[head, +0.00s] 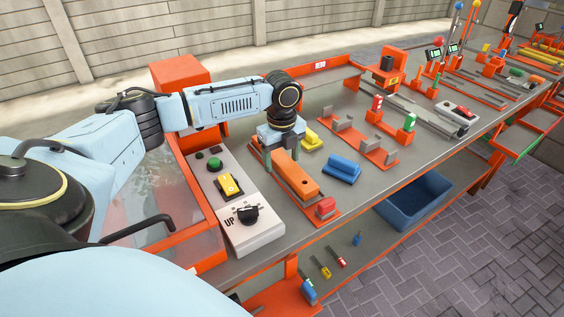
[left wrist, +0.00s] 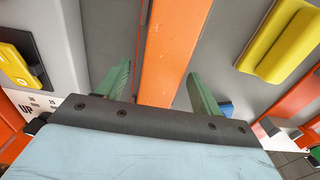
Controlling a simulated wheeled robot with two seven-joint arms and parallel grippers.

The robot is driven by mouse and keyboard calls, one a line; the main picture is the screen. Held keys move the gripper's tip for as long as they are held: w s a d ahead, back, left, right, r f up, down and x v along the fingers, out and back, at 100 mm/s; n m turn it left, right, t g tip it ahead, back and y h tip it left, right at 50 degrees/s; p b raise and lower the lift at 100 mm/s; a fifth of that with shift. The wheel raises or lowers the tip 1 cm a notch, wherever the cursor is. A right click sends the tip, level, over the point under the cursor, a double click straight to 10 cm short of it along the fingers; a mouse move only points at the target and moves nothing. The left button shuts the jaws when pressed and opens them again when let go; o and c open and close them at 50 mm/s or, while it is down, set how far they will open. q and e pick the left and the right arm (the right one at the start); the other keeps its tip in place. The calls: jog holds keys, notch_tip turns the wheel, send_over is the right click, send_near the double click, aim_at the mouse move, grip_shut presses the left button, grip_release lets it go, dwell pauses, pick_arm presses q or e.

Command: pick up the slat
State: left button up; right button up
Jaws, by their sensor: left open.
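The slat (head: 294,177) is a long orange bar lying on the grey bench, in a fixture with a red block at its near end. My left gripper (head: 282,153) is over the far part of the slat, pointing down, open and empty. In the left wrist view the orange slat (left wrist: 174,45) runs between the two green fingers of my left gripper (left wrist: 160,82), with a gap on each side. Whether the fingertips reach down beside the slat I cannot tell. My right gripper is not in view.
A control box (head: 254,228) with green, yellow and black controls stands left of the slat. A blue block (head: 342,168) and a yellow block (head: 310,139) lie to its right. A clear-walled orange bin (head: 205,255) is at the left. Further fixtures fill the bench's far end.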

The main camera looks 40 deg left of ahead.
pick_arm(q)
jog(key=c, duration=1.4)
